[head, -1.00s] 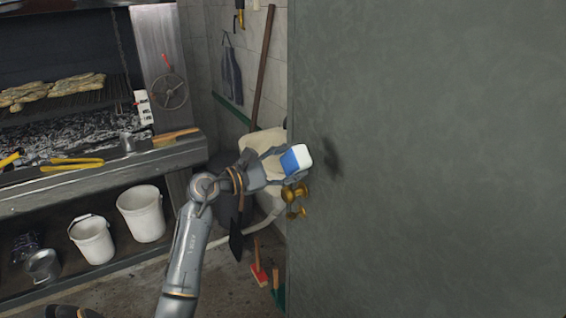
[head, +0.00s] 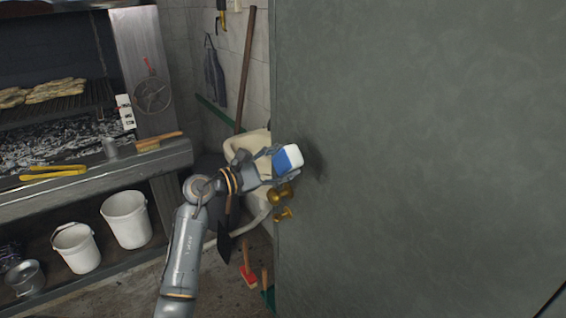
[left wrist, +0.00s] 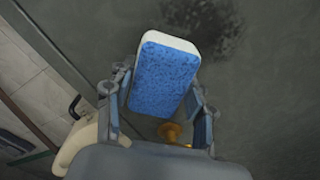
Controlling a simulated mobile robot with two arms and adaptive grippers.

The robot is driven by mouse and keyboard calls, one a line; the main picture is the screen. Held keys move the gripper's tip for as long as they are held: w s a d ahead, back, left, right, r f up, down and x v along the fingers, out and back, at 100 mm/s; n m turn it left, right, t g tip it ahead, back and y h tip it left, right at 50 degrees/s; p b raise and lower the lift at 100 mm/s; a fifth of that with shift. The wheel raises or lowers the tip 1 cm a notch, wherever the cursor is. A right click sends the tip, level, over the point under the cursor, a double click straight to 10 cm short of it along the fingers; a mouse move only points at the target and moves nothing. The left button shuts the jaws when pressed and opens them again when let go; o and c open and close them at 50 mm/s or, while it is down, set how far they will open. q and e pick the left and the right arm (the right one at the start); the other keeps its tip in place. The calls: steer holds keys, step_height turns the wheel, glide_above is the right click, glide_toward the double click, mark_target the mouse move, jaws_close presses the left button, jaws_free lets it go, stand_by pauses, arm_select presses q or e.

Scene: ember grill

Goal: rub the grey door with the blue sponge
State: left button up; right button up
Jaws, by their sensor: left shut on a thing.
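The grey door (head: 430,150) fills the right half of the head view, with brass knobs (head: 281,194) near its left edge. A dark smudge (left wrist: 205,22) marks the door and shows at the top of the left wrist view. My left gripper (head: 280,163) is shut on the blue sponge (head: 283,161), which has a white layer on one side. In the left wrist view the sponge (left wrist: 163,78) sits between the two fingers, its white side toward the door, just below and left of the smudge. I cannot tell whether it touches the door. My right gripper is out of view.
A white sink (head: 247,150) stands behind the gripper, left of the door. The grill counter (head: 90,172) with yellow tongs (head: 54,171) is at the left, with white buckets (head: 126,218) below. A red brush (head: 249,276) stands on the floor near the door's foot.

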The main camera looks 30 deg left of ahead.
arm_select(q)
steer(key=shift+x, duration=0.85)
steer(key=shift+d, duration=0.1)
